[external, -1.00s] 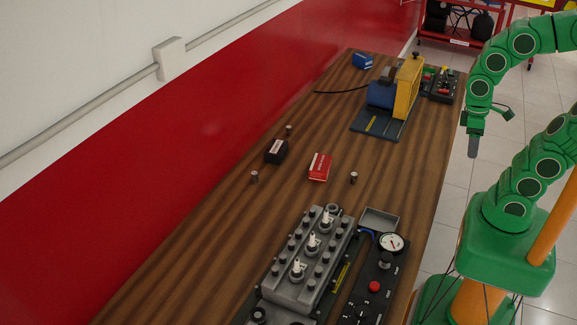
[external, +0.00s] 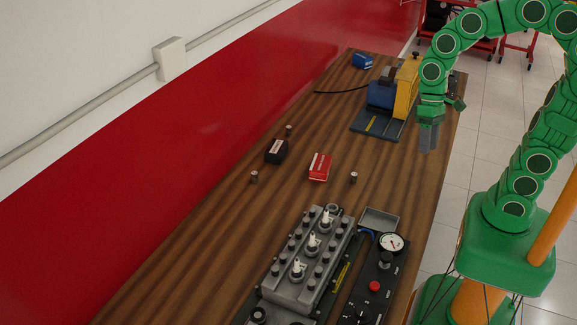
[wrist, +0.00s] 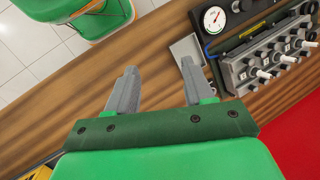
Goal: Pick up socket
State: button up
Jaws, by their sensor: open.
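Several small metallic cylinders that look like sockets stand on the wooden table in the external view: one right of the red box (external: 354,178), one at the left (external: 254,176) and one farther back (external: 289,130). I cannot tell which one the task means. My gripper (external: 428,150) is above the table's right edge, pointing down, behind and to the right of the nearest cylinder and apart from it. In the wrist view my gripper (wrist: 158,64) is open, with nothing between its fingers. No loose cylinder is clear in the wrist view.
An engine block trainer (external: 310,255) and a gauge panel (external: 372,285) fill the near end, with a small grey tray (external: 380,219) beside them. A red box (external: 319,167) and black box (external: 276,151) lie mid-table. A blue and yellow machine (external: 408,88) stands farther back.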

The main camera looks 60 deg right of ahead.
aim_at(289, 127)
jog(key=w+d+f+m+t+y, duration=0.15)
jog(key=w+m+y, duration=0.35)
jog(key=w, duration=1.1)
jog(key=w+f+m+t+y, duration=0.2)
jog(key=w+m, duration=0.4)
jog(key=w, duration=1)
jog(key=w+d+f+m+t, duration=0.2)
jog(key=w+d+f+m, duration=0.2)
jog(key=d, duration=0.3)
jog(key=w+d+f+m+t, duration=0.2)
jog(key=w+d+f+m, duration=0.2)
jog(key=w+d+f, duration=0.3)
jog(key=w+d+f+m+t, duration=0.3)
jog(key=w+d+f+m, duration=0.1)
jog(key=d, duration=0.5)
jog(key=shift+w+f+h, duration=0.3)
jog(key=shift+w+f, duration=0.35)
jog(key=shift+f, duration=0.05)
jog(key=shift+w+x, duration=0.25)
jog(key=shift+x, duration=3.6)
jog(key=shift+d+r, duration=0.1)
jog(key=shift+d, duration=0.1)
grip_shut()
